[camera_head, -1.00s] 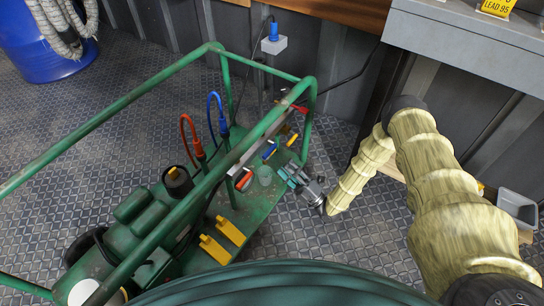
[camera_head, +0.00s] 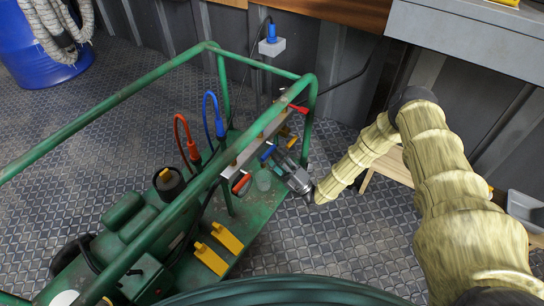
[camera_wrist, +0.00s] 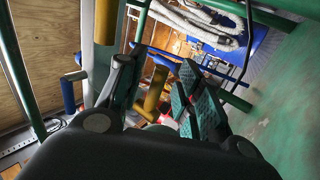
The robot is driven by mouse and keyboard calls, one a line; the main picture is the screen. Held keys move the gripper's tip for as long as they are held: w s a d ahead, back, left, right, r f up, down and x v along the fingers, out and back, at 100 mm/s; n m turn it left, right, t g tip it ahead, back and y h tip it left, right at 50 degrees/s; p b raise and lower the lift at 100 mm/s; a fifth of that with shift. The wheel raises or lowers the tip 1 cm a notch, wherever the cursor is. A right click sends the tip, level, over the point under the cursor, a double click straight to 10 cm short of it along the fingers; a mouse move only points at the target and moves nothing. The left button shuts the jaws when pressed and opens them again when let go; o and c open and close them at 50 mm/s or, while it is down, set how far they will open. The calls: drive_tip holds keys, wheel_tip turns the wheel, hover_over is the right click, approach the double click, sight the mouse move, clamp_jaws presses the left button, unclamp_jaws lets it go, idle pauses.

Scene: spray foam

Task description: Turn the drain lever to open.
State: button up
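Several coloured levers sit along a grey manifold bar on the green cart frame. In the head view I see a red lever (camera_head: 298,109), a yellow lever (camera_head: 292,142), a blue lever (camera_head: 267,152) and an orange-red lever (camera_head: 241,183); I cannot tell which is the drain lever. My gripper (camera_head: 279,160) is beside the blue and yellow levers, at the right side of the bar. In the wrist view my gripper (camera_wrist: 157,75) has its fingers apart, with a yellow handle (camera_wrist: 155,88) showing between them. Whether they touch it is unclear. A blue handle (camera_wrist: 68,96) shows at left.
Green cart rails (camera_head: 110,95) surround the manifold closely. A red hose (camera_head: 180,135) and a blue hose (camera_head: 207,110) rise to its left. Yellow pedals (camera_head: 227,237) lie on the cart deck. A grey bench (camera_head: 470,40) stands at the upper right.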

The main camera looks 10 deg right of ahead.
drive_tip(key=shift+x, duration=0.85)
clamp_jaws()
